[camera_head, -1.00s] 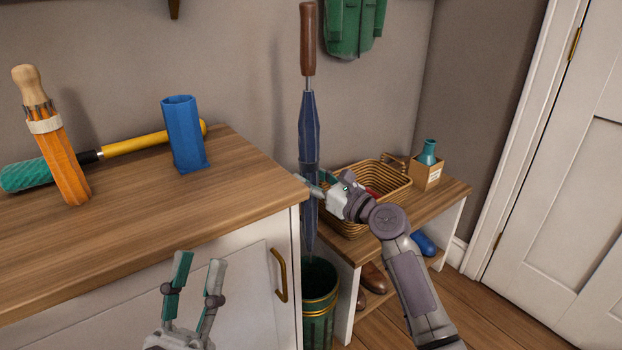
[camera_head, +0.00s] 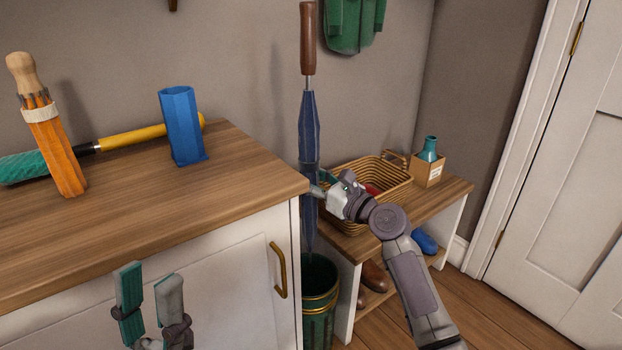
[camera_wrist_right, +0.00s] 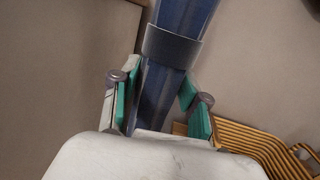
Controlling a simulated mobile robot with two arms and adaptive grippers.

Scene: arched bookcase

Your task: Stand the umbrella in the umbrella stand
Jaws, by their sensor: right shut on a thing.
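The blue umbrella (camera_head: 309,125) with a brown handle is upright, its tip end down at the mouth of the dark green umbrella stand (camera_head: 319,315). Whether the tip is inside the rim or just above it, I cannot tell. My right gripper (camera_head: 322,187) is shut on the umbrella's lower half; the right wrist view shows the blue umbrella (camera_wrist_right: 165,85) between its green-padded fingers (camera_wrist_right: 160,100). My left gripper (camera_head: 147,295) is open and empty in front of the white cabinet.
An orange umbrella (camera_head: 55,145), a teal and yellow umbrella (camera_head: 130,138) and a blue holder (camera_head: 181,125) are on the cabinet top (camera_head: 130,225). A bench (camera_head: 440,193) behind my right arm carries a wicker basket (camera_head: 385,205) and a boxed teal bottle (camera_head: 429,165).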

